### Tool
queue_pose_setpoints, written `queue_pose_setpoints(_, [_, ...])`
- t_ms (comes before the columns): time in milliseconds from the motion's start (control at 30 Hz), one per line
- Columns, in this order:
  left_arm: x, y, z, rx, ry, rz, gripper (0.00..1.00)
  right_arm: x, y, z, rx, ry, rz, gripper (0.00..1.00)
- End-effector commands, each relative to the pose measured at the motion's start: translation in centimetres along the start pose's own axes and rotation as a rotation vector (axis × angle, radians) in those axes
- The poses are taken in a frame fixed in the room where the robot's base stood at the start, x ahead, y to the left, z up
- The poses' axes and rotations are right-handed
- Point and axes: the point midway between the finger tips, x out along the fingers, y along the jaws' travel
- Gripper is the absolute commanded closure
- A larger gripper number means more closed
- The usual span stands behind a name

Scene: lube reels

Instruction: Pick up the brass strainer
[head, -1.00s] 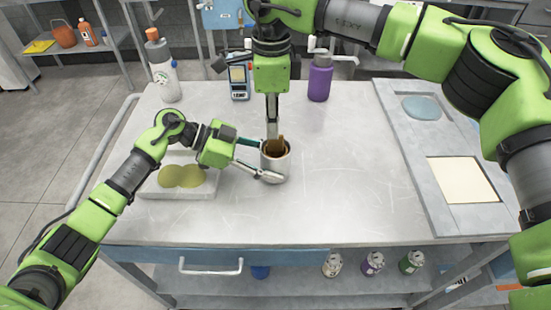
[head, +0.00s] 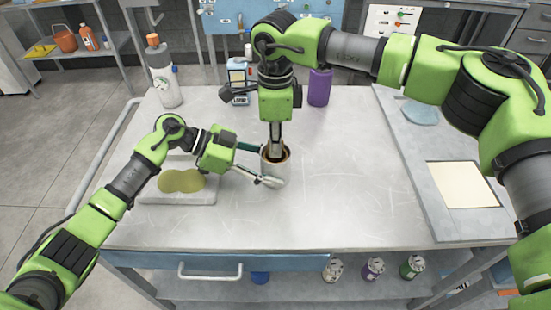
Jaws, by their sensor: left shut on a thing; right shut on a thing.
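A grey metal cup (head: 274,172) stands upright on the workbench (head: 340,200), left of its middle. My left gripper (head: 262,164) is shut on the cup from the left, one finger behind it and one in front. The brass strainer (head: 286,153) is inside the cup; only a brownish part shows at the mouth. My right gripper (head: 276,150) points straight down into the cup's mouth and is shut on the strainer. Its fingertips are mostly hidden by the cup wall.
A pale tray with two yellow-green round pieces (head: 182,180) lies left of the cup. A grey panel (head: 430,150) is at the right. The bench's front right is clear.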

Motion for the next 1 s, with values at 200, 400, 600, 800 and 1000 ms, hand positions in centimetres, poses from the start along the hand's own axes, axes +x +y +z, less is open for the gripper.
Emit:
queue_pose_setpoints(200, [0.0, 0.0, 0.0, 0.0, -0.001, 0.0, 0.64, -1.4, -0.1, 0.0, 0.0, 0.0, -0.002, 1.0])
queue_pose_setpoints(400, [0.0, 0.0, 0.0, 0.0, -0.001, 0.0, 0.64, -5.9, -0.1, 0.1, -0.001, -0.003, -0.005, 1.0])
queue_pose_setpoints(600, [0.0, 0.0, 0.0, 0.0, -0.001, 0.0, 0.64, -11.5, -0.1, 0.1, 0.001, -0.003, -0.004, 1.0])
queue_pose_setpoints(800, [0.0, 0.0, 0.0, 0.0, -0.001, 0.0, 0.64, -15.7, 0.0, 0.1, 0.0, -0.001, -0.002, 1.0])
queue_pose_setpoints(1000, [0.0, 0.0, 0.0, 0.0, -0.001, 0.0, 0.64, -17.8, 0.0, 0.0, 0.001, -0.001, -0.001, 1.0])
